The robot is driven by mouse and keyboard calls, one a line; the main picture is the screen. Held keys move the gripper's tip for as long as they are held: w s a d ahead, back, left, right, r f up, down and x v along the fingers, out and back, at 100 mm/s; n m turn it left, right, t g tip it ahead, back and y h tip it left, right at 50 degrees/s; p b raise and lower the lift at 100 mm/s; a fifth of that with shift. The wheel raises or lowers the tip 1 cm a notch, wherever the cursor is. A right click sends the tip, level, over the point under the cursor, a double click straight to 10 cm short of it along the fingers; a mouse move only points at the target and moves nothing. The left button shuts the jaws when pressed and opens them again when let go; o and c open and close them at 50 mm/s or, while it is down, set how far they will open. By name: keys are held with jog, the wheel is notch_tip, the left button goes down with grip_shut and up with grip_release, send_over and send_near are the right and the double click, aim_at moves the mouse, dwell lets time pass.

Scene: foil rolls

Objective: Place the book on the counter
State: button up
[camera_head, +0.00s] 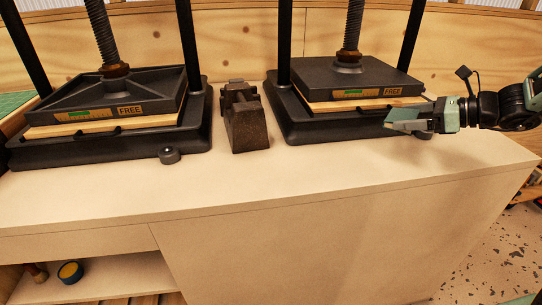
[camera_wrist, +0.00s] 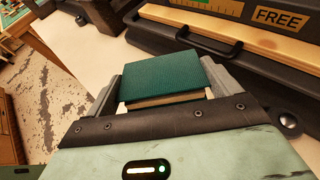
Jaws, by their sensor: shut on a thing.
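A book with a dark green cover (camera_wrist: 170,78) sits between the two fingers of my gripper (camera_wrist: 163,85) in the wrist view. The gripper is shut on it, and pale pages show along its near edge. In the head view my gripper (camera_head: 408,122) is at the right, in front of the right press and over the counter's right part. The book is hard to make out there. The white counter (camera_head: 250,195) runs across the head view, and its surface also shows in the wrist view (camera_wrist: 92,35).
Two black screw presses labelled FREE stand on the counter, one left (camera_head: 110,135) and one right (camera_head: 345,125). A dark metal block (camera_head: 247,125) stands between them. A round black knob (camera_head: 168,155) is by the left press. The counter's front strip is clear.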

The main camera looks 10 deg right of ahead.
aim_at(396, 158)
notch_tip(396, 158, down, 10)
jog(key=shift+b, duration=0.5)
jog(key=o, duration=0.8)
jog(key=shift+c, duration=0.2)
jog(key=v, duration=1.2)
jog(key=a+n+g, duration=0.1)
jog(key=a, duration=0.2)
jog(key=a+n+g, duration=0.2)
jog(key=a, duration=0.2)
jog(key=a+n+g, duration=0.1)
jog(key=a+n, duration=0.1)
jog(key=a, duration=0.2)
jog(key=shift+s+r+y, duration=0.1)
jog(key=shift+s+y, duration=0.2)
jog(key=shift+y, duration=0.1)
jog(key=s+a+n+g+h, duration=0.1)
jog(key=s+a+n+g, duration=0.2)
jog(key=a+n, duration=0.3)
jog(key=s+a+n+g+h, duration=0.1)
jog(key=s+a+n+g, duration=0.25)
jog(key=a, duration=0.35)
jog(key=s+a+n+t+h, duration=0.1)
jog(key=s+a+n+h, duration=0.7)
jog(key=s+n, duration=0.8)
jog(key=shift+a+r+n, duration=0.4)
jog(key=shift+a+n, duration=1.35)
jog(key=shift+n, duration=0.2)
